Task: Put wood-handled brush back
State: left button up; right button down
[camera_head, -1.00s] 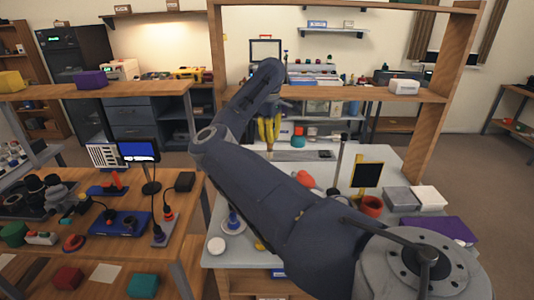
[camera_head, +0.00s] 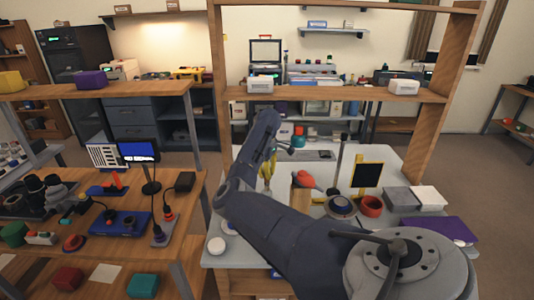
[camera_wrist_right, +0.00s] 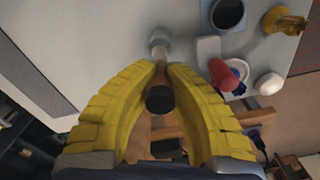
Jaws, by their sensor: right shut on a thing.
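My right gripper (camera_head: 267,172) has yellow ribbed fingers and is low over the back left of the white workbench (camera_head: 222,265) in the head view. In the right wrist view it (camera_wrist_right: 164,68) is shut around the wood-handled brush (camera_wrist_right: 160,76). The brush has a brown handle, a dark round end towards the wrist camera and a pale grey end beyond the fingertips. I cannot tell whether the pale end touches the surface. My left gripper is not in view.
A red rounded thing (camera_head: 304,180), a dark round part (camera_head: 340,207) and a red ring (camera_head: 371,206) stand right of the arm. A black panel in a yellow frame (camera_head: 368,173) is behind them. The wooden shelf frame (camera_head: 432,130) borders the bench's right side.

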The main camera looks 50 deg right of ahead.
aim_at(267, 184)
jog(key=shift+f, duration=2.7)
jog(key=shift+f, duration=0.25)
jog(key=c, duration=1.5)
grip_release()
jog(key=shift+r, duration=0.15)
notch_tip(267, 184, up, 12)
jog(key=shift+r, duration=0.1)
